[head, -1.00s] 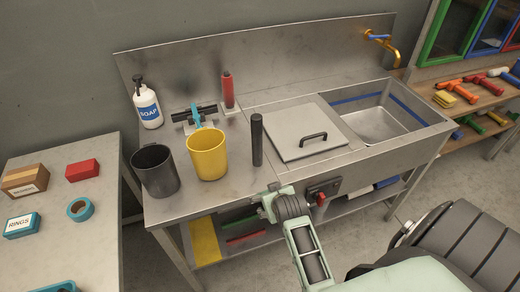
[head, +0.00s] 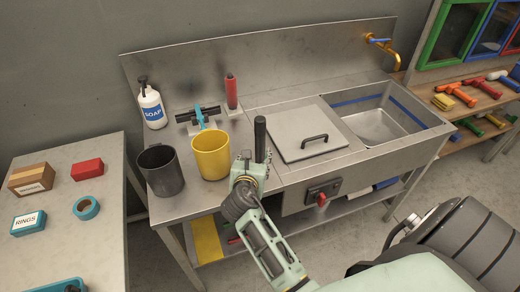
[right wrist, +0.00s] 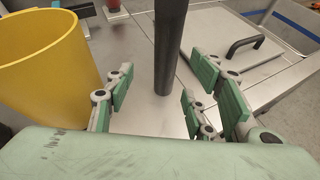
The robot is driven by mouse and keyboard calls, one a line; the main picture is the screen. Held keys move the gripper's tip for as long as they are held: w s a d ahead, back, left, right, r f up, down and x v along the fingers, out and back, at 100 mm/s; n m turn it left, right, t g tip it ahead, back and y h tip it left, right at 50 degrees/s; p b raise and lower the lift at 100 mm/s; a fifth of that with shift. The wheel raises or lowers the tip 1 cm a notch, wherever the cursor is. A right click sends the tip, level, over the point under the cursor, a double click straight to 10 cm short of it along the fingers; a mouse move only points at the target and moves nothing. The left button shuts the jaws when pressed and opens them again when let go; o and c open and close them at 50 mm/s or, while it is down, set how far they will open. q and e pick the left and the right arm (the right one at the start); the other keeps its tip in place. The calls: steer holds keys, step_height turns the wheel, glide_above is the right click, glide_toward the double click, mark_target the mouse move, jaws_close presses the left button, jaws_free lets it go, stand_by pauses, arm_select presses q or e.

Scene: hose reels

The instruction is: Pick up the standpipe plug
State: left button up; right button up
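The standpipe plug, a dark upright cylinder (head: 260,138), stands on the steel counter between the yellow bucket and the sink's cover. In the right wrist view the plug (right wrist: 169,50) rises between the green-padded fingers of my right gripper (right wrist: 165,95). These fingers are open, with visible gaps on both sides of the plug. In the head view my right gripper (head: 250,168) is at the counter's front, hiding the plug's lower part. My left gripper is not in view.
The yellow bucket (head: 211,157) is close on the gripper's left, with a dark bucket (head: 161,172) beyond. A steel cover with a black handle (head: 306,133) lies right. A soap bottle (head: 152,106) and red-handled tool (head: 231,92) stand behind.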

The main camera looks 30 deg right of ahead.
mark_target(259, 153)
steer(key=shift+w+d+f+n, duration=0.2)
steer(key=shift+w+d+n, duration=0.1)
steer(key=shift+w+n, duration=0.15)
steer(key=x, duration=0.4)
steer(key=p+x, duration=0.1)
steer(key=x, duration=0.2)
steer(key=shift+s+d+f, duration=0.2)
steer(key=shift+s+d, duration=0.15)
steer(key=shift+s, duration=0.05)
jaws_close()
